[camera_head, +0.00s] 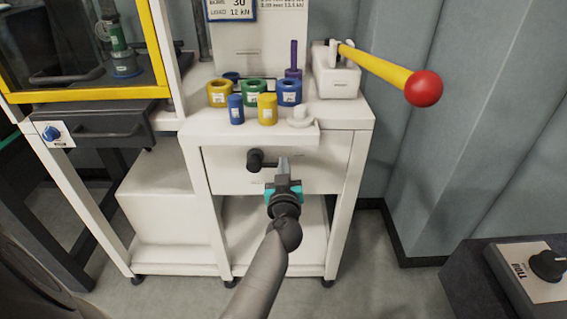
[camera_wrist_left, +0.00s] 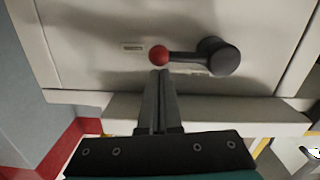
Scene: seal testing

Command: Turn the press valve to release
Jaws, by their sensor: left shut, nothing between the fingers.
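The press valve (camera_head: 254,161) is a black round hub on the white panel under the shelf. In the left wrist view its hub (camera_wrist_left: 220,57) carries a dark lever that ends in a red ball (camera_wrist_left: 159,55). The lever lies about level in that view. My left gripper (camera_head: 284,160) is in front of the panel beside the hub, with its fingers shut and empty. In the left wrist view the closed fingertips (camera_wrist_left: 160,72) are at the red ball; I cannot tell whether they touch it. In the head view the gripper hides the ball.
Coloured rings and cylinders (camera_head: 267,108) stand on the shelf above the panel. A yellow handle with a red ball (camera_head: 423,88) juts out at upper right. A dark box with a black knob (camera_head: 549,265) is at lower right. A blue knob (camera_head: 51,133) is at left.

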